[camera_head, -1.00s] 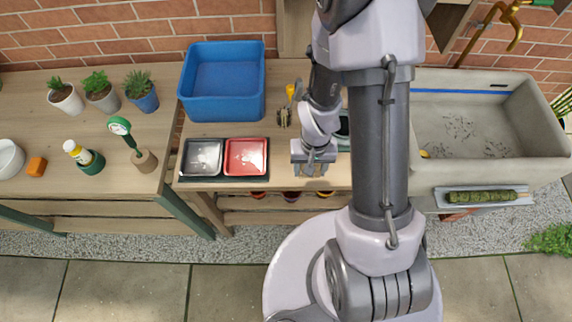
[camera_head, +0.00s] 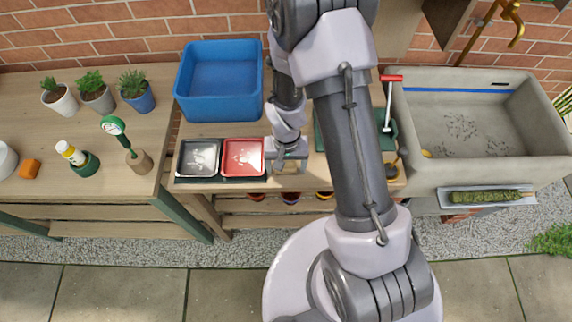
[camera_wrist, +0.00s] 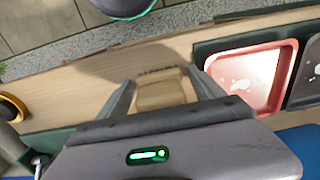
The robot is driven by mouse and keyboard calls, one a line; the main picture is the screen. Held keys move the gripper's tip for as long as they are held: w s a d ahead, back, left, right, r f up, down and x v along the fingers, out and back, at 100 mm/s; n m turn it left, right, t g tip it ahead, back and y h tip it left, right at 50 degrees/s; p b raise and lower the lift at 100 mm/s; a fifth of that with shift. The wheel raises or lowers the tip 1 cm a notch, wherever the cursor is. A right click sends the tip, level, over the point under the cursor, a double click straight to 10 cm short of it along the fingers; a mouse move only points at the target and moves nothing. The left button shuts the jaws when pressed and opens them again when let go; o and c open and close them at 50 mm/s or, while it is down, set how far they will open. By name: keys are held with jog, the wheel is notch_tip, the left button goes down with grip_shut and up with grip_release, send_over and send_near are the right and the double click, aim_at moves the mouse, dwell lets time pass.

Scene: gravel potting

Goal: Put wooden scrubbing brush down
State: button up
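The wooden scrubbing brush (camera_wrist: 161,92) is a small pale wooden block with a dark bristle edge. In the wrist view it sits between the two fingers of my gripper (camera_wrist: 161,78), which appear shut on its sides. In the head view my gripper (camera_head: 289,166) is over the front of the wooden bench, just right of the red tray (camera_head: 243,157). The brush is small and partly covered by the fingers there. A shadow lies on the wood beside it in the wrist view; I cannot tell whether the brush touches the bench.
A black tray (camera_head: 199,157) lies left of the red one. A blue bin (camera_head: 220,78) stands behind them. Right of my arm are a green tray (camera_head: 333,140), a red-handled tool (camera_head: 388,103) and the stone sink (camera_head: 474,168). Bare bench shows around my gripper.

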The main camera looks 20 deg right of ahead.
notch_tip(320, 180, up, 12)
jog(key=p, duration=0.4)
jog(key=shift+r, duration=0.1)
notch_tip(320, 180, up, 12)
jog(key=t, duration=0.2)
jog(key=s+a+r+t+y, duration=0.2)
jog(key=s+a+r+t, duration=0.1)
jog(key=s+r, duration=0.9)
notch_tip(320, 180, up, 3)
jog(key=shift+s+a+m+t, duration=0.35)
jog(key=shift+a+m+t, duration=0.05)
notch_tip(320, 180, down, 7)
jog(key=b, duration=0.7)
jog(key=shift+f, duration=0.2)
